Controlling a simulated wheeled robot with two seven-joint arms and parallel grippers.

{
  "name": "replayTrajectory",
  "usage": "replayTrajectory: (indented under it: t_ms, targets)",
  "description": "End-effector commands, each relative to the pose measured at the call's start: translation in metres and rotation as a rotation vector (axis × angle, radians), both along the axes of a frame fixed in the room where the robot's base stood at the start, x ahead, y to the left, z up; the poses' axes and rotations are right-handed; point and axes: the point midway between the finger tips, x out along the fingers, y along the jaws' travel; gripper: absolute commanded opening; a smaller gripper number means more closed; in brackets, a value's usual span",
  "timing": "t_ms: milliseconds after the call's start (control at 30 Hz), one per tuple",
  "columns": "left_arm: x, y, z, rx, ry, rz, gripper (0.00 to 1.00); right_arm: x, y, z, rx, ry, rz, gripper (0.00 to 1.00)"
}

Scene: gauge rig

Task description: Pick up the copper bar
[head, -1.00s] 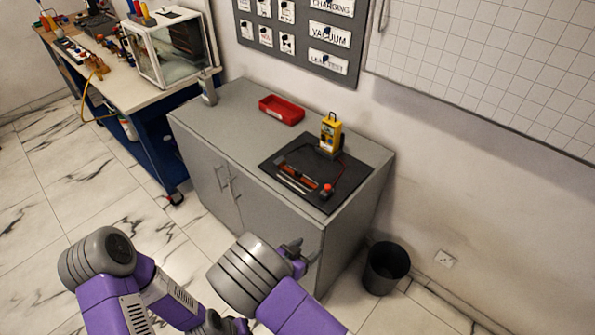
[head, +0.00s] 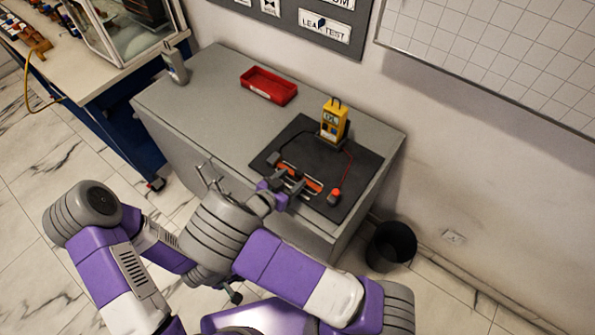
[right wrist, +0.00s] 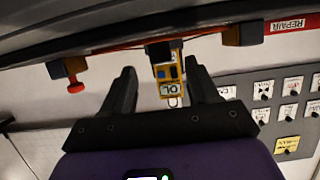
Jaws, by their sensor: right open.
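The copper bar (head: 313,184) lies on the black mat (head: 362,172) on the grey cabinet, partly hidden behind my right gripper. In the right wrist view a reddish bar (right wrist: 205,37) runs across the top between two brownish blocks. My right gripper (head: 292,182) is open over the near side of the mat, close to the bar. Its two fingers (right wrist: 158,78) are apart and nothing shows between them but the yellow meter in the background. My left gripper (head: 234,293) is mostly hidden below my right arm; only a dark tip shows.
A yellow meter (head: 334,120) stands at the mat's back, with a red lead to a red knob (head: 335,195). A red tray (head: 268,85) and grey bottle (head: 174,64) stand on the cabinet. A black bin (head: 391,246) stands on the floor at right.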

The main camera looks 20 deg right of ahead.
Motion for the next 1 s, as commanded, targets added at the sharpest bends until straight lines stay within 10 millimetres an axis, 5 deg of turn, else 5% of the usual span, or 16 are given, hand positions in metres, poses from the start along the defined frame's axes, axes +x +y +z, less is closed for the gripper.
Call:
replayTrajectory:
  t_ms: [300,600,1000]
  targets:
    - [0.001,0.0,-0.012,0.0,-0.001,0.0,0.0,0.026,-0.032,-0.016,-0.001,0.0,-0.001,0.6]
    - [0.001,0.0,-0.012,0.0,-0.002,0.001,0.0,0.029,-0.036,-0.016,0.0,-0.001,0.0,0.58]
    - [0.001,0.0,-0.012,0.0,-0.001,0.0,0.0,0.028,-0.036,-0.016,0.0,-0.001,0.0,0.0]
